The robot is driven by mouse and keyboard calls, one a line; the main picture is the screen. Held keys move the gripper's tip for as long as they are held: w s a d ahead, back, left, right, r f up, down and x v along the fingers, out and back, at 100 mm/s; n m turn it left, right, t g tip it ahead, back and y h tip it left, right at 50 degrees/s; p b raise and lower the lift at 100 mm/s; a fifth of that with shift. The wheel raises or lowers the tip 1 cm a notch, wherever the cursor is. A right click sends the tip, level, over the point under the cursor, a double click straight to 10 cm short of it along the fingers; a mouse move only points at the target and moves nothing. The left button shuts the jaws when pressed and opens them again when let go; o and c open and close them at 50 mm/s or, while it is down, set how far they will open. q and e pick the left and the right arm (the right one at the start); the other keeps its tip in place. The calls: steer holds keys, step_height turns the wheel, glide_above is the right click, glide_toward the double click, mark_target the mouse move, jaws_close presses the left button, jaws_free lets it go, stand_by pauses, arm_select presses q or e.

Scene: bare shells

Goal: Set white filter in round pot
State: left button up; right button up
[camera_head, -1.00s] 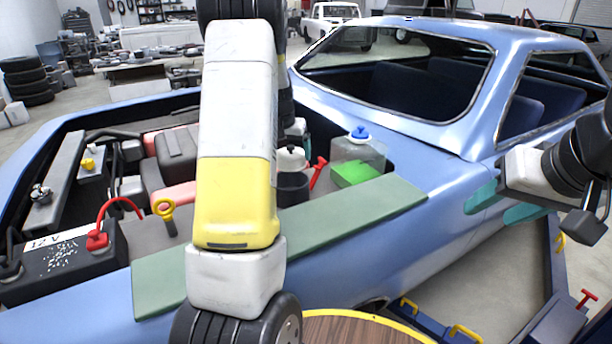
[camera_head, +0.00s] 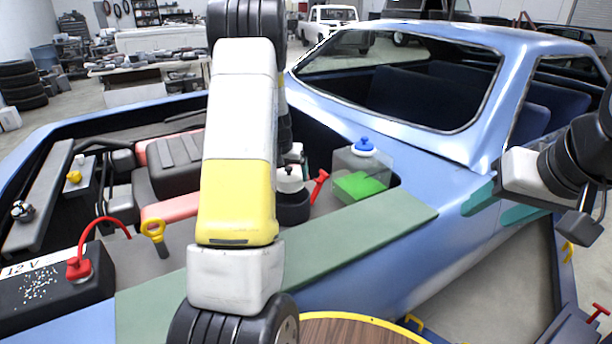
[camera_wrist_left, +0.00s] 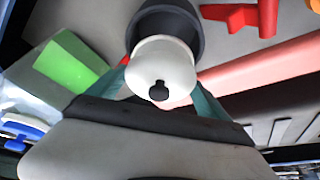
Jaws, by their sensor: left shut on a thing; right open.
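The white filter (camera_head: 290,180), a rounded white piece with a black knob, shows just right of my left arm in the head view. It also shows in the left wrist view (camera_wrist_left: 163,62). My left gripper (camera_wrist_left: 160,92) is shut on it with teal fingers at both sides; my arm hides this gripper in the head view. The dark round pot (camera_head: 292,208) is directly below the filter, and its rim shows behind it in the wrist view (camera_wrist_left: 190,22). I cannot tell whether the filter touches the pot. My right gripper (camera_head: 497,207) is open and empty beside the car.
A clear tank with green liquid (camera_head: 360,186) and blue cap stands right of the pot. A red handle (camera_head: 319,186) is close between them. A black battery (camera_head: 50,285) and yellow-handled dipstick (camera_head: 154,230) are at left. A green mat (camera_head: 380,225) covers the fender.

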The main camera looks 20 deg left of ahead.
mark_target(288, 177)
arm_select(q)
steer(key=shift+f, duration=1.5)
steer(key=shift+f, duration=0.1)
steer(key=shift+f, duration=0.5)
steer(key=o, duration=1.2)
steer(key=v, duration=1.3)
steer(key=shift+w, duration=0.25)
steer(key=s+d+r+h, duration=0.1)
steer(key=s+d+r, duration=0.5)
steer(key=r, duration=0.1)
steer(key=s+d+r, duration=0.2)
steer(key=s+d, duration=0.2)
steer(key=s, duration=0.4)
steer(key=s+d+r+m+t+h, duration=0.1)
steer(key=s+d, duration=0.3)
steer(key=s, duration=0.4)
steer(key=s+d+r, duration=0.4)
steer(key=s, duration=0.4)
steer(key=shift+s+t+h, duration=0.15)
steer(key=shift+t+h, duration=0.15)
